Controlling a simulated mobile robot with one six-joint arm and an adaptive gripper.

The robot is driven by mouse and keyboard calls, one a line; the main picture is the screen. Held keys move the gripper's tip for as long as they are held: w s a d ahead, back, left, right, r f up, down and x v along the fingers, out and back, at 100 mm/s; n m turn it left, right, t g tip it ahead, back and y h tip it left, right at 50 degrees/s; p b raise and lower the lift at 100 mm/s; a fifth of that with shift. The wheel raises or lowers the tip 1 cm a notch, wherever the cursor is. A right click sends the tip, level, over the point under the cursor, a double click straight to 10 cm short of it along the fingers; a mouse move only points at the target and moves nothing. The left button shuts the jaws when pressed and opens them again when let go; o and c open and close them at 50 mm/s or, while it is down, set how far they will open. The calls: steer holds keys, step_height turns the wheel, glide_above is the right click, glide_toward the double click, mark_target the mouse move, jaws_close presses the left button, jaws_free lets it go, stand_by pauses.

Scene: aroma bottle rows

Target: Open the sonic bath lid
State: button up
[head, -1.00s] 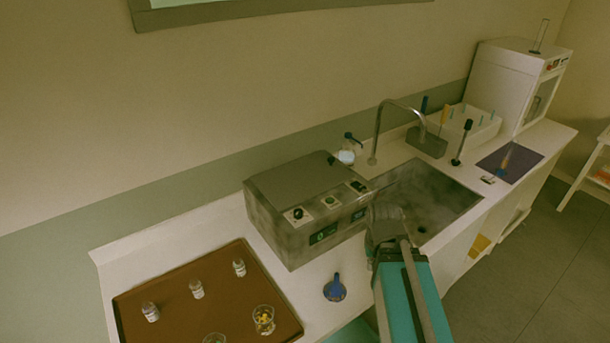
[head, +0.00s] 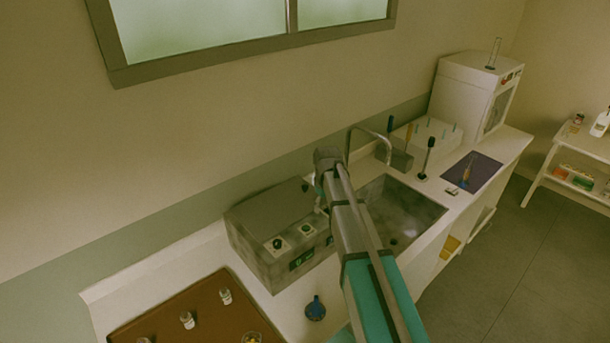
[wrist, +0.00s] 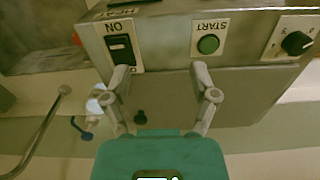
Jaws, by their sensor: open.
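The sonic bath (head: 285,250) is a grey box on the counter, with a knob, a green START button and an ON switch on its front panel. Its flat lid (head: 262,215) lies shut on top. A small dark knob (head: 304,187) sits on the lid near its back right corner. The wrist view shows the bath upside down, with the lid (wrist: 240,90) below the panel and the dark knob (wrist: 140,117) low between my fingers. My gripper (wrist: 160,72) is open and empty over the bath's right part. In the head view my wrist partly hides it.
The sink (head: 400,212) and its curved faucet (head: 368,130) are close on the right. A white rack and a white oven (head: 470,95) are farther right.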

mark_target(305, 186)
steer(key=w+a+r+n+p, duration=0.2)
steer(key=w+r+p, duration=0.2)
steer(key=w, duration=0.4)
steer(key=w+a+r+n+p, duration=0.3)
steer(key=w+r, duration=0.2)
steer(key=w, duration=0.3)
steer(key=shift+w+a+p, duration=0.15)
steer(key=shift+w+p, duration=0.25)
steer(key=shift+f, duration=0.1)
step_height(305, 186, down, 13)
steer(key=b, duration=1.4)
steer(key=shift+f, duration=0.2)
jaws_close()
